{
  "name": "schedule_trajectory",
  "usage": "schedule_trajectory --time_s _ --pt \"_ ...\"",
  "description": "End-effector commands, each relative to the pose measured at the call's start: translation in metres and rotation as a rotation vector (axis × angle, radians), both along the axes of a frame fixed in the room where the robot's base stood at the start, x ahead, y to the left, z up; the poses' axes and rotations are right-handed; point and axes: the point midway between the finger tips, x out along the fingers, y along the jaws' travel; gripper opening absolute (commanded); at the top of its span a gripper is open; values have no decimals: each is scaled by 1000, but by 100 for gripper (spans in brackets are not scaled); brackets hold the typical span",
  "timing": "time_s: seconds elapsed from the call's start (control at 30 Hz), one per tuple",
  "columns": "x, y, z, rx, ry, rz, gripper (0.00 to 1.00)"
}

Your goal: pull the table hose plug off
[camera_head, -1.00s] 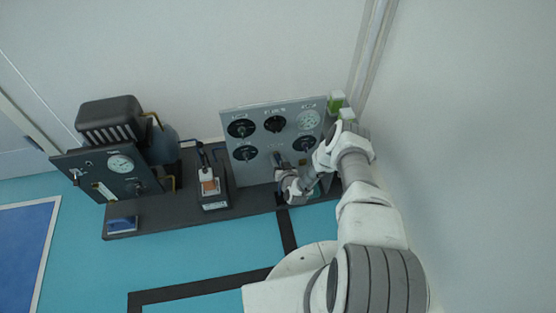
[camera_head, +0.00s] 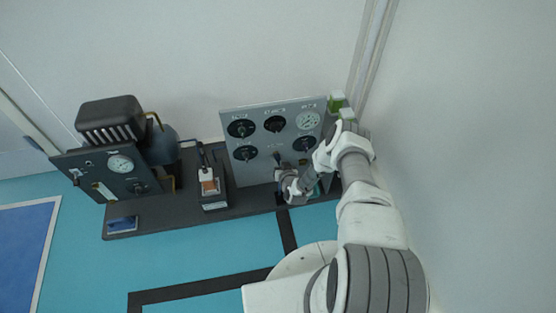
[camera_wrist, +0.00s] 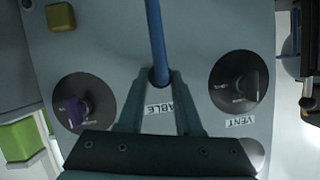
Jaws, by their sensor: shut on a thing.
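The grey panel (camera_head: 262,170) with dials stands upright on the dark bench. In the wrist view, the blue table hose (camera_wrist: 156,35) runs down to its plug (camera_wrist: 160,76) at the panel, beside an upside-down "TABLE" label (camera_wrist: 158,107). My gripper (camera_wrist: 161,82) has its two fingers drawn together around the plug end, shut on it. The fingers hide part of the plug, so I cannot tell whether it is still seated. In the head view, my wrist hides much of the panel's lower right.
A small device (camera_head: 211,190), a dark gauge box (camera_head: 110,172) and green-topped items (camera_head: 337,102) stand nearby. The wall is close behind.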

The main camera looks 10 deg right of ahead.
Motion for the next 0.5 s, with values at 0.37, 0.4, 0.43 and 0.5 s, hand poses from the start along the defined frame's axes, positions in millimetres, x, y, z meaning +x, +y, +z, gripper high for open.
schedule_trajectory --time_s 0.37,0.4,0.43,0.5 --pt "-13 0 2 0 1 0 0" --pt "-20 0 2 0 2 0 0" --pt "-25 0 2 0 3 1 0" --pt "-33 0 2 0 2 0 0"
